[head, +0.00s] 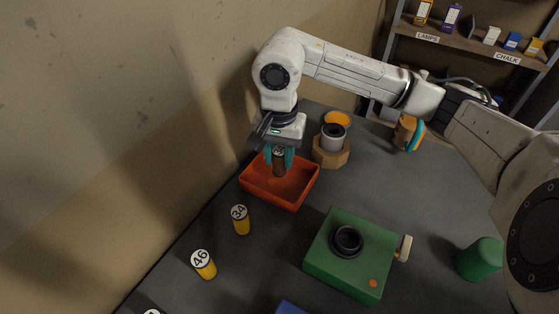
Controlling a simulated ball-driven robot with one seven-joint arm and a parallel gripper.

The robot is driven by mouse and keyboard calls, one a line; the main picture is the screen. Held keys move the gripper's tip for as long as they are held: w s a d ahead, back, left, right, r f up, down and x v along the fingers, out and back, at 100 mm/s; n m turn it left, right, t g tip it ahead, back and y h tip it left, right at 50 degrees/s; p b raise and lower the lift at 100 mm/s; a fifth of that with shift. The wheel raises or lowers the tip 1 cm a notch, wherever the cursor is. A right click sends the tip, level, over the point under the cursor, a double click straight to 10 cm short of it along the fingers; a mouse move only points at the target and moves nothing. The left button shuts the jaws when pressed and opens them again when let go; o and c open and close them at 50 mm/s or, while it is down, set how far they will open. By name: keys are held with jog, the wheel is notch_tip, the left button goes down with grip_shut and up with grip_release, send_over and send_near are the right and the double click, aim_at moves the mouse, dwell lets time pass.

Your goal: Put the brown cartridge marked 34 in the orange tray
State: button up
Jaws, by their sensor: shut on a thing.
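A brown cartridge (279,168) with a pale top is held upright in my gripper (279,160). Its number is too small and covered to read. The two teal fingers are shut on its sides. The orange tray (293,199) is a shallow, open, red-orange box by the wall. The cartridge is over or inside the tray's back part; I cannot tell whether its bottom touches the floor of the tray. No other thing shows in the tray.
A wooden block (331,153) holds a grey cup behind the tray.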

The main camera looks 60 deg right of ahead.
aim_at(279, 165)
jog(key=shift+f+p, duration=0.4)
jog(key=shift+f, duration=1.05)
jog(key=shift+f, duration=0.15)
jog(key=o, duration=1.1)
jog(key=shift+r, duration=0.2)
notch_tip(279, 165, up, 12)
jog(key=shift+b, duration=1.05)
